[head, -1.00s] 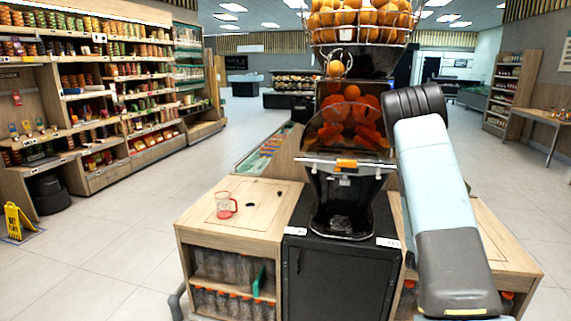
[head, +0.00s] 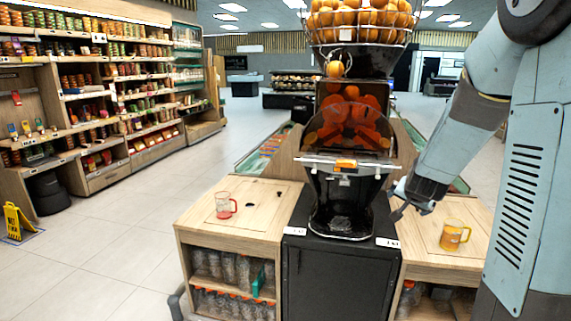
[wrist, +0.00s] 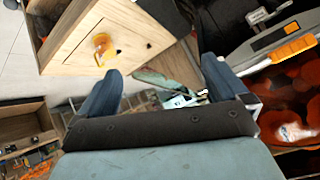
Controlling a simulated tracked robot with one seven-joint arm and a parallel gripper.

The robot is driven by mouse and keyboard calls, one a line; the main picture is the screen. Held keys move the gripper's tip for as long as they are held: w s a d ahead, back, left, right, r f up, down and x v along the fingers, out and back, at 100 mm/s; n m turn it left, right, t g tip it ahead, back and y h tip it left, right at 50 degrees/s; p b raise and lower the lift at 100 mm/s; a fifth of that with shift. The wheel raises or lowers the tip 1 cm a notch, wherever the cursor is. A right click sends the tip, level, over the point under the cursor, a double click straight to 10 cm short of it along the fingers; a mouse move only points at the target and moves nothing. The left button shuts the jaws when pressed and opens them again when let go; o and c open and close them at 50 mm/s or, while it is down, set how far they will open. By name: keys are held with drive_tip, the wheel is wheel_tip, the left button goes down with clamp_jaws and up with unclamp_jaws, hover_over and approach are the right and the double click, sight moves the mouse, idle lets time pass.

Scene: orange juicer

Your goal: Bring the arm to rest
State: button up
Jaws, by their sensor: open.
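My arm stands at the right of the head view, and my gripper (head: 402,207) points down and left beside the juicer's right side. In the wrist view, my gripper (wrist: 160,95) has its two blue-grey fingers spread apart with nothing between them. The orange juicer (head: 345,150) stands upright on its black cabinet, left of my gripper. A cup with orange-yellow contents (head: 454,235) stands upright on the right wooden counter, apart from my gripper. It also shows in the wrist view (wrist: 104,47).
An empty clear cup with a red handle (head: 224,206) stands on the left wooden counter (head: 262,194). The juicer is close to my gripper. Stocked shelves (head: 95,90) line the left wall. A yellow floor sign (head: 17,220) stands at the far left. The left floor is open.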

drive_tip(key=s+a+r+n+g+y, duration=0.1)
drive_tip(key=s+a+r+n+y, duration=0.25)
drive_tip(key=s+a+r, duration=0.65)
drive_tip(key=s+a+r+n+g, duration=0.1)
drive_tip(key=s+n, duration=0.1)
drive_tip(key=s, duration=0.7)
drive_tip(key=s+a+r+n+g, duration=0.1)
drive_tip(key=s+r+n, duration=0.1)
drive_tip(key=s, duration=0.8)
drive_tip(key=shift+s+a+g, duration=0.15)
drive_tip(key=shift+s+g, duration=0.1)
drive_tip(key=shift+g, duration=0.05)
drive_tip(key=shift+n+h, duration=0.25)
